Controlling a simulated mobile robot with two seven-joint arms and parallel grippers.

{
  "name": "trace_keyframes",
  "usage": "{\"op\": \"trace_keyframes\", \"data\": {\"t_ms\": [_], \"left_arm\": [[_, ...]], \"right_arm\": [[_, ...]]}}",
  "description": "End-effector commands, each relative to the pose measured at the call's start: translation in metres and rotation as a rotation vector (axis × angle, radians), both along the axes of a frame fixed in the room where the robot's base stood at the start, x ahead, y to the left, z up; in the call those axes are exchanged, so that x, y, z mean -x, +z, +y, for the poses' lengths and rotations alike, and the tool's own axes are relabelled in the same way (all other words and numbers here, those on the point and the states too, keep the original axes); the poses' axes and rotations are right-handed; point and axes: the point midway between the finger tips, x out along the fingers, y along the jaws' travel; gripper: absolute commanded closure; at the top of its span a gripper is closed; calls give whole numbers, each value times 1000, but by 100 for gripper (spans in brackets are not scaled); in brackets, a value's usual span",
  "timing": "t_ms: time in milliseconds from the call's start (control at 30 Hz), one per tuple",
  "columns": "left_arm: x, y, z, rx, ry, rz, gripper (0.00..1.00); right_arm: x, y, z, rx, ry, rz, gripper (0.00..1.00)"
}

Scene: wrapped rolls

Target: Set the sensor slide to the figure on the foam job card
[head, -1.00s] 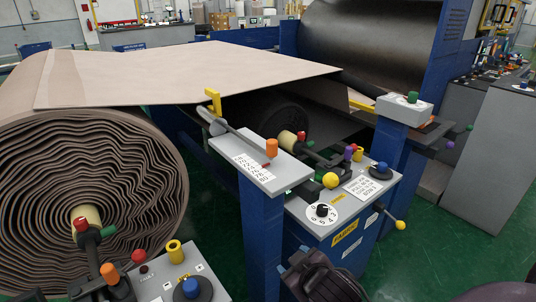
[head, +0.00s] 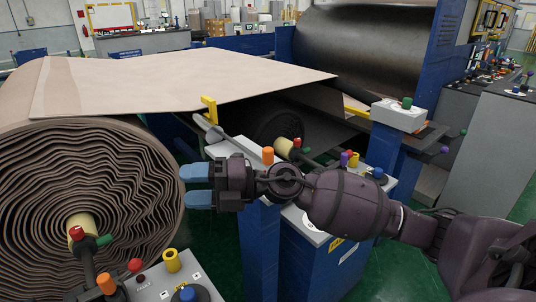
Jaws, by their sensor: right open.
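The sensor slide is a light grey plate (head: 222,149) on a blue post, with an orange knob (head: 267,155) at its near end and a yellow bracket (head: 209,109) at its far end. My right gripper (head: 196,186) reaches across from the right, its two blue fingertips apart and pointing left, with nothing between them. In the picture it lies just below and left of the orange knob; I see no grip on it. My arm hides most of the slide's number scale and the white card on the panel behind. My left gripper is out of view.
A big foam roll (head: 90,190) fills the left, with its sheet (head: 190,80) running to a dark drum (head: 365,50). A control panel with a yellow ring (head: 172,261) and blue knob (head: 188,293) stands at the lower left. Green floor shows at the lower right.

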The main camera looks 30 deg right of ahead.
Motion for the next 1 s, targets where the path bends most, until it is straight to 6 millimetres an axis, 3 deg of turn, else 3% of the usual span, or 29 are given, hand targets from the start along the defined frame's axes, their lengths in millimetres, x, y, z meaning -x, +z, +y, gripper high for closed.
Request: {"op": "trace_keyframes", "data": {"t_ms": [133, 267, 433, 600, 700, 800, 1000], "left_arm": [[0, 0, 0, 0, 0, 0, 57], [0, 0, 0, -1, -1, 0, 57], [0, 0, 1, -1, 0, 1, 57], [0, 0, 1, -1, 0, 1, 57], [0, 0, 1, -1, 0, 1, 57], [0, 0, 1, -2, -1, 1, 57], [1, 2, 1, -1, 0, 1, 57]], "right_arm": [[-11, -12, -11, 333, 106, -36, 41], [-25, -22, -41, 637, 143, -26, 41], [-48, -19, -104, 1031, 98, 40, 41], [-65, 6, -176, 1350, -28, 148, 41], [-68, 21, -207, 1468, -99, 205, 41], [-69, 32, -225, 1532, -147, 244, 41], [-72, 28, -233, 1561, -166, 264, 41]]}}
